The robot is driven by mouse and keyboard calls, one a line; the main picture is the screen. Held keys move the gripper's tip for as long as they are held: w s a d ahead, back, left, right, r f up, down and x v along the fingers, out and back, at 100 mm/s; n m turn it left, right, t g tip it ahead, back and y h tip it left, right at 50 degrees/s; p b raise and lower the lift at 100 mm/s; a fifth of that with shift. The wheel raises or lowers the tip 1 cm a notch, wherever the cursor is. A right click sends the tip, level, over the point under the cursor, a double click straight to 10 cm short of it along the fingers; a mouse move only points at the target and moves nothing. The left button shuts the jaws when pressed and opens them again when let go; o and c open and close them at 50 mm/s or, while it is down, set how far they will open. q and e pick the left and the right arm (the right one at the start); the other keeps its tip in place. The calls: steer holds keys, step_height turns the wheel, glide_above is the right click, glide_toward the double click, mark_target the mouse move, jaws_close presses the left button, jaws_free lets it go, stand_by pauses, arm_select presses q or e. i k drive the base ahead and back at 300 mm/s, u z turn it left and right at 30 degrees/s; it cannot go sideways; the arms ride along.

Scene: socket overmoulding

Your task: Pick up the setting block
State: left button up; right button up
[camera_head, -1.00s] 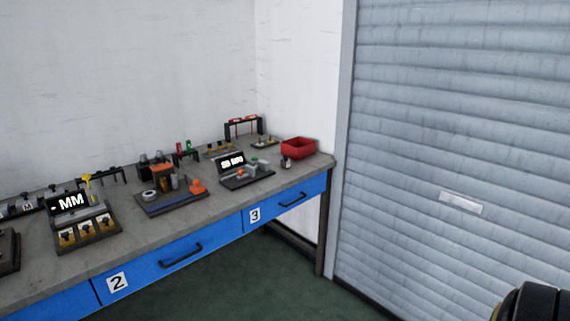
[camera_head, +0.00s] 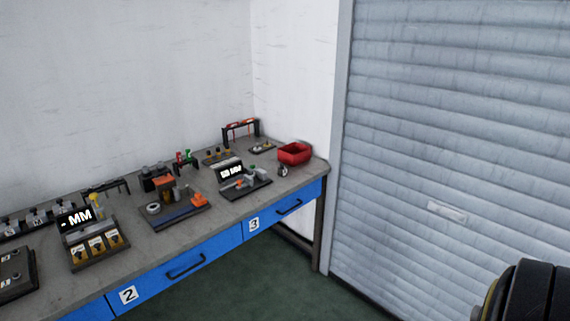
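I cannot make out for certain which item is the setting block. Small parts stand on the workbench (camera_head: 150,245) along the wall. A dark tray (camera_head: 178,216) holds a grey ring, a grey cylinder and orange pieces. Right of it, a station with a lit display (camera_head: 230,172) carries small grey, green and orange parts. At the left, a station with a display reading MM (camera_head: 79,217) has several yellow-faced blocks (camera_head: 96,246) in front. Neither of my grippers shows; a dark rounded part of my own body fills the lower right corner.
A red bin (camera_head: 294,153) stands at the bench's right end, with a small dark item (camera_head: 283,171) beside it. Blue drawers labelled 2 (camera_head: 129,295) and 3 (camera_head: 254,225) front the bench. A grey roller shutter (camera_head: 450,150) is at right. The green floor (camera_head: 270,285) is clear.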

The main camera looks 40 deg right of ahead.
mark_target(283, 171)
steer(key=z, duration=0.7)
steer(key=i, duration=0.9)
steer(key=z, duration=0.6)
steer(key=i, duration=1.65)
steer(key=u, duration=0.65)
